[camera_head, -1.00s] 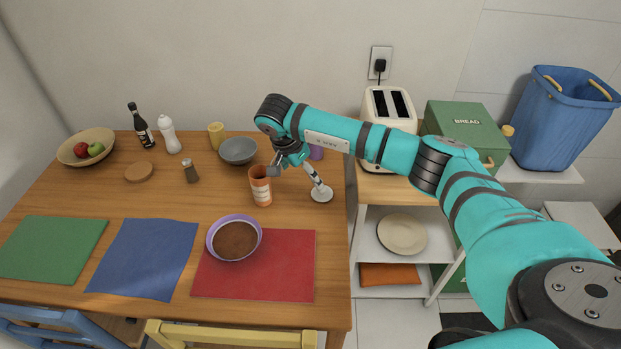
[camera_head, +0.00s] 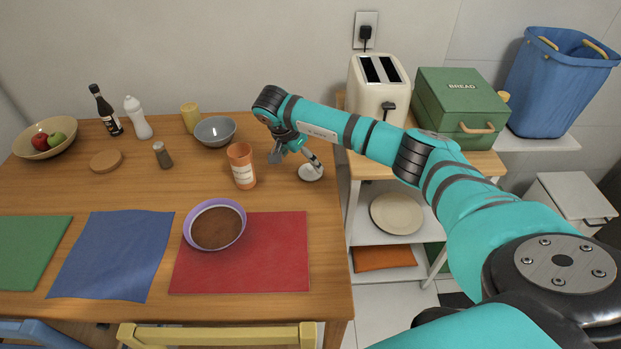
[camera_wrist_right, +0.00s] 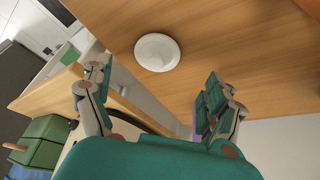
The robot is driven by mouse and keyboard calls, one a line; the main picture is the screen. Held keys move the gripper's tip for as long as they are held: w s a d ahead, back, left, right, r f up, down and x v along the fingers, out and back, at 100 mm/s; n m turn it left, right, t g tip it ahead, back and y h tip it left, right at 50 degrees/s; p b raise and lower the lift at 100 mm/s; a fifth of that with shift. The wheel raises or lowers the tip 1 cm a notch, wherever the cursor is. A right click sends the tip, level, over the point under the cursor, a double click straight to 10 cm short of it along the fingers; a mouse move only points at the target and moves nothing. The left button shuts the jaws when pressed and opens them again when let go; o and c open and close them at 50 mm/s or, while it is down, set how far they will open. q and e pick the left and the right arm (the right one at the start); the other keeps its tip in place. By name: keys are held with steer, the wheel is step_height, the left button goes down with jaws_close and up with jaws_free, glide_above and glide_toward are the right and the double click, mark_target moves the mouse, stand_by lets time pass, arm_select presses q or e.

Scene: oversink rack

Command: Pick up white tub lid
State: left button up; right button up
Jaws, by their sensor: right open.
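The white tub lid (camera_head: 311,173) is a small round white disc lying flat on the wooden table, near its right edge. In the right wrist view the lid (camera_wrist_right: 157,52) lies beyond the fingertips, roughly between the two fingers' lines. My right gripper (camera_head: 296,159) is over the table just behind the lid, its fingers apart and nothing between them. In the head view one finger reaches down close to the lid; I cannot tell whether it touches. The open fingers (camera_wrist_right: 152,84) also show in the right wrist view. My left gripper is not in view.
An orange cup (camera_head: 242,170) stands left of the gripper, with a grey bowl (camera_head: 215,131) behind it. A purple-rimmed bowl (camera_head: 215,243) sits on the red mat (camera_head: 270,265). A toaster (camera_head: 377,100) and green bread box (camera_head: 461,115) stand on the shelf unit at right.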

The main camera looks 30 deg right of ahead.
mark_target(310, 167)
steer(key=b+x, duration=0.4)
steer(key=x, duration=0.1)
steer(key=shift+s+d+f, duration=0.2)
steer(key=shift+d+f, duration=0.05)
steer(key=shift+r, duration=0.15)
steer(key=shift+c, duration=0.6)
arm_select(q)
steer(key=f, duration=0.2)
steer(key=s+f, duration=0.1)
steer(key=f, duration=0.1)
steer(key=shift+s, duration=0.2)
arm_select(e)
steer(key=c, duration=0.8)
